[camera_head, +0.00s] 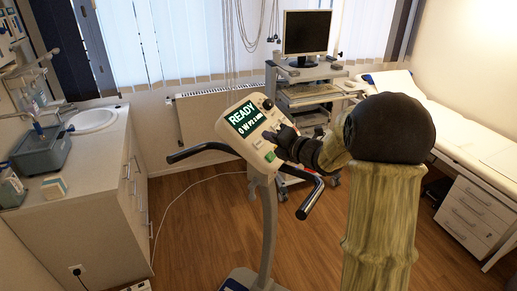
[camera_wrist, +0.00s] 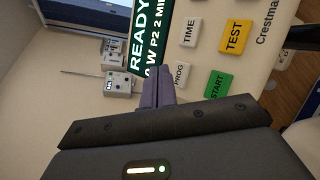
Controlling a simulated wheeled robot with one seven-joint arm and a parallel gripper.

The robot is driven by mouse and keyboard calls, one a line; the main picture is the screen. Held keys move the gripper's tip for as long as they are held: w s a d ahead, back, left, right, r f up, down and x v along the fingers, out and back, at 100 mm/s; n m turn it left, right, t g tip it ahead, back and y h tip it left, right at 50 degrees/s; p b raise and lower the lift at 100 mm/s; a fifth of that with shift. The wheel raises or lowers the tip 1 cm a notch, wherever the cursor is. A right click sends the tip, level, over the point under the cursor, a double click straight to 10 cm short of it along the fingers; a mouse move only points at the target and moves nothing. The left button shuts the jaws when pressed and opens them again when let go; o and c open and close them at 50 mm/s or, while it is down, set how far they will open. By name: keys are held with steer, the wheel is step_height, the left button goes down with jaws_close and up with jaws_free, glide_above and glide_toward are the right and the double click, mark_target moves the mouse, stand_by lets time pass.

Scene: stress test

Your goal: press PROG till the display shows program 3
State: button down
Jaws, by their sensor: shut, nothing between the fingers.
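The exercise machine's console (camera_head: 262,150) stands on a column in the middle of the head view. Its display (camera_head: 243,118) reads READY above a smaller line; in the wrist view the display (camera_wrist: 150,35) reads READY and "0 W P2 2 MIN", so program 2. The white PROG button (camera_wrist: 181,74) is next to the display, below TIME, partly covered by my fingers. My gripper (camera_wrist: 158,84) is shut and empty, its fingertips at the display's lower edge, just left of PROG. I cannot tell whether they touch the panel. In the head view my gripper (camera_head: 282,136) hides the console's right side.
TIME (camera_wrist: 189,32), yellow TEST (camera_wrist: 234,37) and green START (camera_wrist: 217,84) buttons lie close to PROG. Black handlebars (camera_head: 311,197) stick out from the console. A monitor cart (camera_head: 304,75) stands behind, and a sink counter (camera_head: 75,170) at left.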

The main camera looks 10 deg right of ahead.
steer(key=shift+w+a+f+b, duration=0.25)
steer(key=shift+a+f+b, duration=0.1)
steer(key=shift+f, duration=0.25)
steer(key=shift+w, duration=0.15)
steer(key=shift+a, duration=0.1)
steer(key=shift+s, duration=0.2)
steer(key=shift+d, duration=0.2)
steer(key=shift+a, duration=0.15)
steer(key=shift+w, duration=0.15)
stand_by(0.6)
steer(key=shift+a+f+b, duration=0.15)
steer(key=shift+f+b, duration=0.05)
steer(key=shift+b, duration=0.3)
